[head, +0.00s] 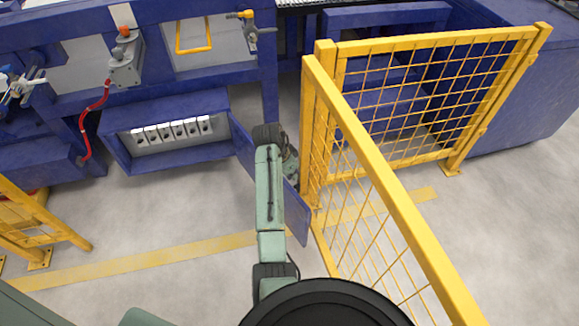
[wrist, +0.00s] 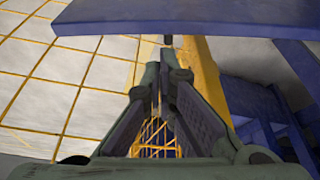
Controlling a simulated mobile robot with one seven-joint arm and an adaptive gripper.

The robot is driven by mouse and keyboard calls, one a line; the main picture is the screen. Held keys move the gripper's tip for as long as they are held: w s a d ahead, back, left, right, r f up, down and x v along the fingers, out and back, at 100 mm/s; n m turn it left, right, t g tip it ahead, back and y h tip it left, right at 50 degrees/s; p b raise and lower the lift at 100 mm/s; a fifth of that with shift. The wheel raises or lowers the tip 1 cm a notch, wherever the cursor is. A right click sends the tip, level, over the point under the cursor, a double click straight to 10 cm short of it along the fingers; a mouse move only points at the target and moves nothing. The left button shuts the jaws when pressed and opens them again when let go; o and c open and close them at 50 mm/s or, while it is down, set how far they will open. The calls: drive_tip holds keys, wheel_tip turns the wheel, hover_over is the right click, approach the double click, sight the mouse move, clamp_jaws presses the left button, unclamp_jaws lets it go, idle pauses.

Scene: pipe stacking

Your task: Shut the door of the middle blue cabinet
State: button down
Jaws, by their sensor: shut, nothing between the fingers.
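The blue cabinet (head: 117,153) stands low on the left in the head view. Its front is open, and several white-and-grey items (head: 172,131) show inside. Its blue door (head: 297,214) stands wide open, swung out from the cabinet's right side toward the fence. My arm crosses in front of the door and hides its middle. My gripper (wrist: 162,72) is shut and empty in the wrist view. A blue panel (wrist: 190,17), likely the door, spans the top of that view close to the fingertips. I cannot tell whether they touch.
A yellow mesh fence (head: 390,190) stands just right of the door and my arm; its mesh also fills the left of the wrist view (wrist: 75,85). A blue workbench (head: 190,85) stands above the cabinet. The grey floor (head: 170,215) in front of the cabinet is clear.

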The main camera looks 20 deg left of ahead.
drive_tip(key=shift+x, duration=2.1)
drive_tip(key=shift+a, duration=0.15)
